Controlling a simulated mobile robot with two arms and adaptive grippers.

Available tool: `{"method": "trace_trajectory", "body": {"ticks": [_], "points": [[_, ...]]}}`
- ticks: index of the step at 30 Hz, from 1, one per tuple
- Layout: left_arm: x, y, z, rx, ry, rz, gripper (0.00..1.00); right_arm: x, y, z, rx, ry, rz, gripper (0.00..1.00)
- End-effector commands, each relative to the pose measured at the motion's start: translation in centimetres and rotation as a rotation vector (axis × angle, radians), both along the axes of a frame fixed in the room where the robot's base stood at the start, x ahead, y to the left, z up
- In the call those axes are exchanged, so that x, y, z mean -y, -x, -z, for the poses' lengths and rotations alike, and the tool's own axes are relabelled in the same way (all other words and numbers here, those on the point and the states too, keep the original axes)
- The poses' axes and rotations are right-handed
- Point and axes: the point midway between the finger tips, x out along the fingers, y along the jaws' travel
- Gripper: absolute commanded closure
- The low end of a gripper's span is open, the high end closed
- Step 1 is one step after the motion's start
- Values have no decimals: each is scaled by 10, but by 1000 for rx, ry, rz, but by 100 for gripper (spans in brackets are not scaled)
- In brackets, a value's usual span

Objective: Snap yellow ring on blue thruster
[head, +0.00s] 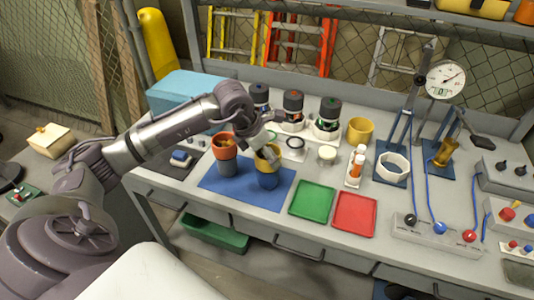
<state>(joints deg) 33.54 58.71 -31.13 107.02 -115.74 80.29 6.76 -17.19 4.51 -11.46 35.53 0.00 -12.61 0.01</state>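The blue thruster (267,181) stands upright on the blue mat (222,194). A yellow ring (268,164) sits around its top, level as far as I can see; I cannot tell whether it is fully seated. My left gripper (262,150) is at the yellow ring from above and behind. Its fingers partly cover the ring's rim, and I cannot make out whether they are closed on it. My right gripper is not in view.
A second thruster with an orange-red top (224,149) stands close on the left. Several dark capped units (293,104) stand behind. A yellow cup-like part (360,130) is farther right. A green tray (312,203) and red tray (355,213) lie empty in front.

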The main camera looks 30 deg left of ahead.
Motion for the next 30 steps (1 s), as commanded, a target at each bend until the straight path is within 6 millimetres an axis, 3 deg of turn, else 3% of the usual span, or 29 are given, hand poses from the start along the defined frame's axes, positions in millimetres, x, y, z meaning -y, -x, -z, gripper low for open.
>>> {"method": "trace_trajectory", "body": {"ticks": [5, 6, 11, 23, 30], "points": [[0, 0, 0, 0, 0, 0, 52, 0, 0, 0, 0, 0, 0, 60], [0, 0, 0, 0, 0, 0, 24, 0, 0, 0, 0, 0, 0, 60], [0, 0, 0, 0, 0, 0, 0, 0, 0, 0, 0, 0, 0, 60], [-1, 1, -5, 3, -1, -1, 0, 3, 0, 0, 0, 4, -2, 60], [-9, 15, -44, 5, -3, -1, 0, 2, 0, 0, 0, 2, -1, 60]]}}
